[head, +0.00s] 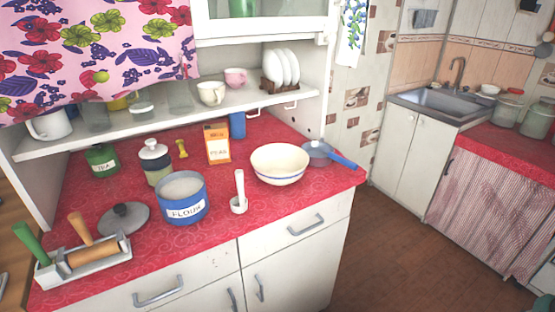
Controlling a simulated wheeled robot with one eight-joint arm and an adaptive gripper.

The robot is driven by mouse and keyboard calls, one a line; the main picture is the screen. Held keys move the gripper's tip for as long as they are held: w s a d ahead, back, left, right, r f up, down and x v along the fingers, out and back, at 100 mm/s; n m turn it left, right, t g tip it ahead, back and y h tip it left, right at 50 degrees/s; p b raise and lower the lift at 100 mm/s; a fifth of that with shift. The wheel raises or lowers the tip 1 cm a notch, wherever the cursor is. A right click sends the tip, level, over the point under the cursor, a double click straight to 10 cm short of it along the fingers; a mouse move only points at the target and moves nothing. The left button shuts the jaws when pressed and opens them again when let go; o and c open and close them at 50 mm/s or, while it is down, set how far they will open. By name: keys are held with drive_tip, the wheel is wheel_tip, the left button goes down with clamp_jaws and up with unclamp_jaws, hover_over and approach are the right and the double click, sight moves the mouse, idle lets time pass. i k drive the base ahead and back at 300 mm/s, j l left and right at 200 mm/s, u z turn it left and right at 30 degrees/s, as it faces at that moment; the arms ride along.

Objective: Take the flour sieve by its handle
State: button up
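A grey-blue round thing with a long blue handle (344,161) lies at the right end of the red counter, beside the bowl; it looks like the flour sieve (318,150), though its mesh is too small to make out. The handle points right and towards the front, close to the counter's right edge. My gripper is not in view.
A cream bowl (279,164) stands just left of the sieve. A white scoop (239,196), a blue flour pot (181,199), a grey lid (124,218) and a pea carton (217,143) stand on the counter (292,202). A shelf (200,108) overhangs its back. Floor is clear at right.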

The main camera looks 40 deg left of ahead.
sight(320, 154)
drive_tip(key=u, duration=1.55)
drive_tip(key=k+j+z, duration=0.1)
drive_tip(key=j+z, duration=0.15)
